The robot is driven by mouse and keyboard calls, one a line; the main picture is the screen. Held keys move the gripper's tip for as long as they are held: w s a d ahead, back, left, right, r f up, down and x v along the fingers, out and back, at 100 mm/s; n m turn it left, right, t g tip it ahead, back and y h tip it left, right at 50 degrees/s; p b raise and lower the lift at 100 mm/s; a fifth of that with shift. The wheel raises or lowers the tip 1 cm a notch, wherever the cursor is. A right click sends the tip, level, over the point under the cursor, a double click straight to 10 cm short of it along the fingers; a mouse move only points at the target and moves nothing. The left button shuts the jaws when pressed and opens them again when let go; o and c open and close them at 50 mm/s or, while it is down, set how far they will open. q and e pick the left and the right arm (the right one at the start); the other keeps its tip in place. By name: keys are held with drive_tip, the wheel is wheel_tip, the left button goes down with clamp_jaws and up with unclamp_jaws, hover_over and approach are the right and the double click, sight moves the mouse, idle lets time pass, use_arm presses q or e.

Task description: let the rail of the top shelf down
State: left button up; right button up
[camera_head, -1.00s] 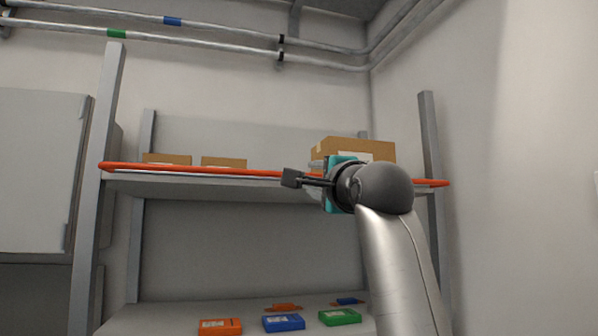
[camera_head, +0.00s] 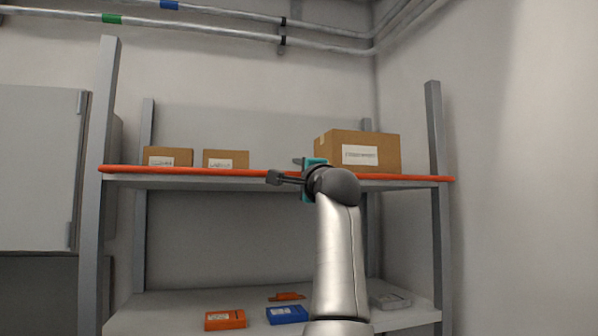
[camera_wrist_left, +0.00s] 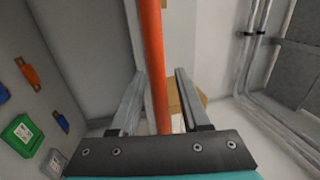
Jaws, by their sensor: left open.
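The orange rail (camera_head: 220,172) runs level along the front edge of the top shelf (camera_head: 400,184). My left gripper (camera_head: 285,171) is at the rail, right of its middle, with my arm coming up from below. In the left wrist view the rail (camera_wrist_left: 154,50) passes between the two spread fingers of the open gripper (camera_wrist_left: 161,76). I cannot tell whether either finger touches it. My arm hides a short stretch of the rail in the head view. My right gripper is not in view.
Two small cardboard boxes (camera_head: 168,157) (camera_head: 226,160) and a larger box (camera_head: 357,152) stand on the top shelf behind the rail. The lower shelf (camera_head: 150,318) holds orange (camera_head: 225,319), blue (camera_head: 287,314) and grey (camera_head: 390,299) items. Shelf posts (camera_head: 98,190) (camera_head: 437,180) flank both sides.

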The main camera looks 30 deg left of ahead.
use_arm(q)
clamp_jaws()
idle(1.4)
